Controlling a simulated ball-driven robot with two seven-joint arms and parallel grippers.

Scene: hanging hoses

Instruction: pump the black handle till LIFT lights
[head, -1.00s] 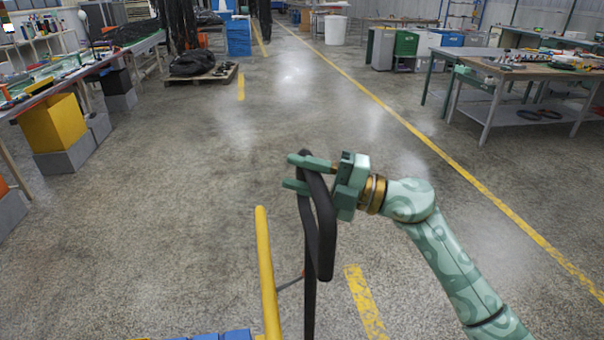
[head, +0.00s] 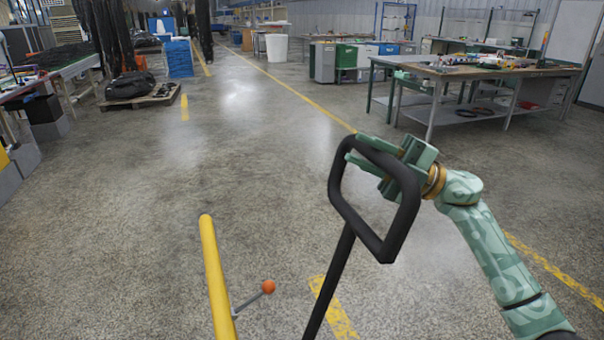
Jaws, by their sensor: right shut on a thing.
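The black handle (head: 341,200) is a loop on top of a long black bar, and it stands tilted in the middle right of the head view. My right gripper (head: 366,155) is shut on the upper part of the loop, with its arm coming in from the lower right. The lower end of the bar runs out of the bottom of the picture. I see no LIFT light in this view. My left gripper is not in view.
A yellow bar (head: 215,275) rises left of the handle, with an orange-knobbed lever (head: 268,287) beside it. A workbench (head: 470,75) stands at the back right. A loaded pallet (head: 140,95) lies at the back left. The floor between is clear.

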